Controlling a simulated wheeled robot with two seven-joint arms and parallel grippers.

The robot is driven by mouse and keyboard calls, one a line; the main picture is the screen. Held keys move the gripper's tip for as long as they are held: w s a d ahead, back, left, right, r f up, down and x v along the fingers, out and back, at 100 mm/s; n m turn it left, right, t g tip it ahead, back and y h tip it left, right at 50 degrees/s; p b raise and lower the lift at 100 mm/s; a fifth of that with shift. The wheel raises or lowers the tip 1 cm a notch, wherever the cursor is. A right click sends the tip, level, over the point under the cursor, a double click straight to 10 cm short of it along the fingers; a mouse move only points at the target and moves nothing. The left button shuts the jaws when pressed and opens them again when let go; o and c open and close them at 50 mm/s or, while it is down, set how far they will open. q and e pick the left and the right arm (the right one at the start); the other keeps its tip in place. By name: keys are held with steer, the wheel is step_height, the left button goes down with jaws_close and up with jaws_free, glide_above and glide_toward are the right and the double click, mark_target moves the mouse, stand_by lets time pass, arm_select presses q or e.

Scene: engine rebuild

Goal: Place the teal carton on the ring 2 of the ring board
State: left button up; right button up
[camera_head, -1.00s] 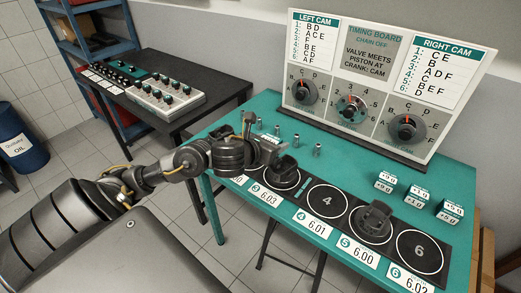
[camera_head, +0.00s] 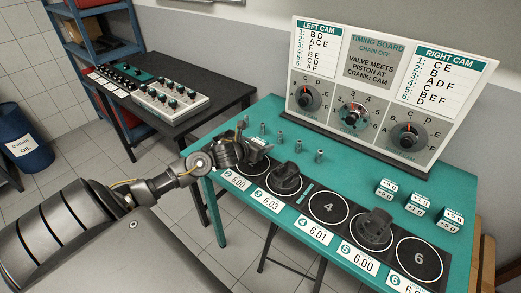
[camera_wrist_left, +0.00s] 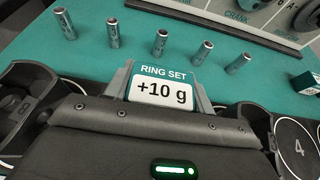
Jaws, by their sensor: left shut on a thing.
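The carton (camera_wrist_left: 163,88), with a teal top band reading "RING SET" and a white "+10 g" face, sits between the fingers of my left gripper (camera_wrist_left: 163,82), which is shut on it. In the head view the left gripper (camera_head: 256,146) is over the left part of the ring board (camera_head: 306,196), close to ring 2. My wrist hides much of ring 2, and I cannot tell whether the carton touches the board. The right gripper is not in view.
Dark pistons stand on ring 3 (camera_head: 286,177) and ring 5 (camera_head: 375,226); rings 4 (camera_head: 329,206) and 6 (camera_head: 418,257) are bare. Several metal pins (camera_wrist_left: 161,43) stand behind. Three small cartons (camera_head: 420,201) sit at right. The timing board (camera_head: 385,95) rises at the back.

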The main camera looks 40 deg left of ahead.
arm_select(q)
steer(key=shift+a+f, duration=0.15)
steer(key=shift+f, duration=0.05)
step_height(320, 180, down, 3)
steer(key=shift+w+a+r+p, duration=0.1)
steer(key=shift+w+p, duration=0.05)
steer(key=shift+p, duration=0.6)
steer(key=shift+f, duration=0.3)
steer(key=shift+f, duration=0.1)
steer(key=shift+f, duration=0.1)
steer(key=o, duration=1)
